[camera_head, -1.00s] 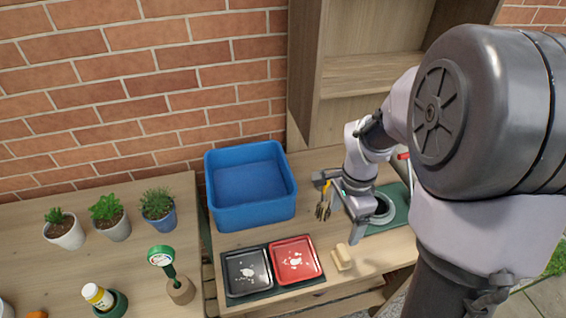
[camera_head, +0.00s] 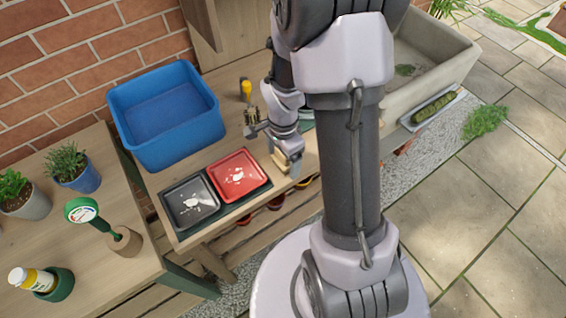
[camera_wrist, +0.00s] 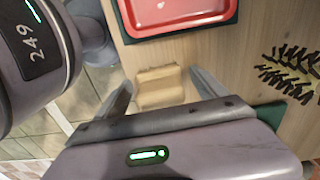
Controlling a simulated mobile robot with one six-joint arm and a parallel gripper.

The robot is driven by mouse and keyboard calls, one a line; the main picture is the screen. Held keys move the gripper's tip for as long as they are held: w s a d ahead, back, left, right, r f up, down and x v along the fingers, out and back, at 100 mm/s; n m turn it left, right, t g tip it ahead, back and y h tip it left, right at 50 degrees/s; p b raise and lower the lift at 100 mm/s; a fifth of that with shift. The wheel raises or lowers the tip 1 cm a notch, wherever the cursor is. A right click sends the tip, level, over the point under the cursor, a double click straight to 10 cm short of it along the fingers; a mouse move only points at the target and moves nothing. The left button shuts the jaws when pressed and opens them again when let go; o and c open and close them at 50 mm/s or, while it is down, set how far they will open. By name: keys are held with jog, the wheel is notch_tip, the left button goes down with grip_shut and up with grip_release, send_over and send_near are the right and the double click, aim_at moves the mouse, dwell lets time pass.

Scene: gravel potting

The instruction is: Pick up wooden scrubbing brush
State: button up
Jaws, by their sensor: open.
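The wooden scrubbing brush is a small pale tan block (camera_wrist: 160,88) at the table's front edge, beside the red tray. In the wrist view it lies between the two fingers of my gripper (camera_wrist: 164,90), with a gap on each side. The gripper is open and no grip on the brush shows. In the head view my gripper (camera_head: 290,163) is low over the front edge, right of the red tray, and mostly hides the brush.
The red tray (camera_head: 263,185) and black tray (camera_head: 177,227) lie left of my gripper. A blue bin (camera_head: 165,128) stands behind them. A yellow-handled fork (camera_head: 247,90) is behind the gripper; dark prongs (camera_wrist: 292,75) show in the wrist view. A stone sink (camera_head: 462,65) is at right.

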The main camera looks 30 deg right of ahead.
jog(key=shift+f, duration=0.1)
jog(key=c, duration=1.5)
jog(key=shift+r+p, duration=0.25)
jog(key=shift+p, duration=0.1)
notch_tip(320, 180, up, 4)
jog(key=p, duration=0.2)
jog(key=shift+f+p, duration=0.1)
jog(key=shift+p, duration=0.25)
jog(key=s+d+b, duration=0.2)
jog(key=s+b, duration=0.2)
jog(key=s, duration=0.3)
jog(key=s+d+b, duration=0.3)
jog(key=s+b, duration=0.1)
jog(key=s, duration=0.4)
jog(key=shift+r, duration=0.35)
jog(key=o, duration=0.7)
jog(key=shift+d, duration=0.15)
jog(key=c, duration=0.5)
